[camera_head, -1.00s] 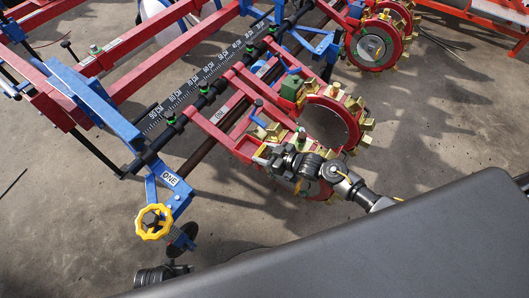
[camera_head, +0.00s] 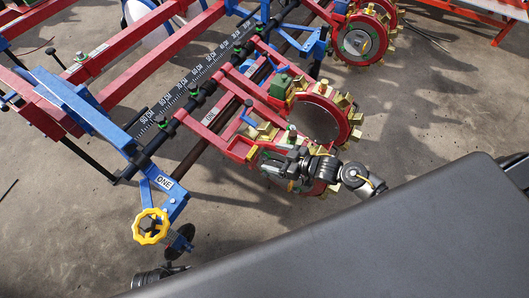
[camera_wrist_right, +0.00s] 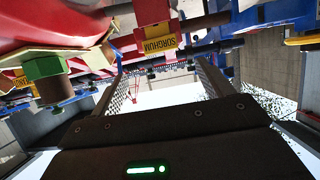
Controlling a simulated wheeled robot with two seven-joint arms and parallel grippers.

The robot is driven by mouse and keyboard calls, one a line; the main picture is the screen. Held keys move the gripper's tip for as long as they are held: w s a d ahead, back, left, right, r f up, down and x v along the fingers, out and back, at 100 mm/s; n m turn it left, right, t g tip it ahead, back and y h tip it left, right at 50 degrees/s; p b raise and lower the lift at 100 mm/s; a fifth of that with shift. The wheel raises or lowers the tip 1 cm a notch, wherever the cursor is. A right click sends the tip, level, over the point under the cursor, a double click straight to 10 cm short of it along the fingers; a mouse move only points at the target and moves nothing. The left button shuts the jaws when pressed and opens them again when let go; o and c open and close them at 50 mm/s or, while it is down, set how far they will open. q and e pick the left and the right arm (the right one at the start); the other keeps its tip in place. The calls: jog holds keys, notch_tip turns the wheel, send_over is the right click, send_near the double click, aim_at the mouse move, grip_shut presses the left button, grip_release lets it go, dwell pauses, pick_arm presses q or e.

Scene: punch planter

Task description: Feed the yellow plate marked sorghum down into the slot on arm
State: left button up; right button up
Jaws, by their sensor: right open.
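The yellow plate (camera_wrist_right: 160,44) marked SORGHUM shows in the right wrist view, against a red part at the top centre. I cannot pick it out in the head view. My right gripper (camera_head: 272,167) is beside the near red punch wheel (camera_head: 318,118) in the head view. In the wrist view its two perforated fingers (camera_wrist_right: 168,85) are spread apart, with nothing between them; the plate is beyond them. A red arm (camera_head: 210,116) bears a label that seems to read ONE. The slot cannot be made out.
A blue bracket (camera_head: 166,186) marked ONE and a yellow handwheel (camera_head: 150,227) stand at the lower left. A ruler bar (camera_head: 192,90) runs diagonally across the planter. Another punch wheel (camera_head: 361,41) is at the upper right. Concrete floor (camera_head: 440,110) is clear at right.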

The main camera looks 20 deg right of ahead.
jog(key=shift+v, duration=1.2)
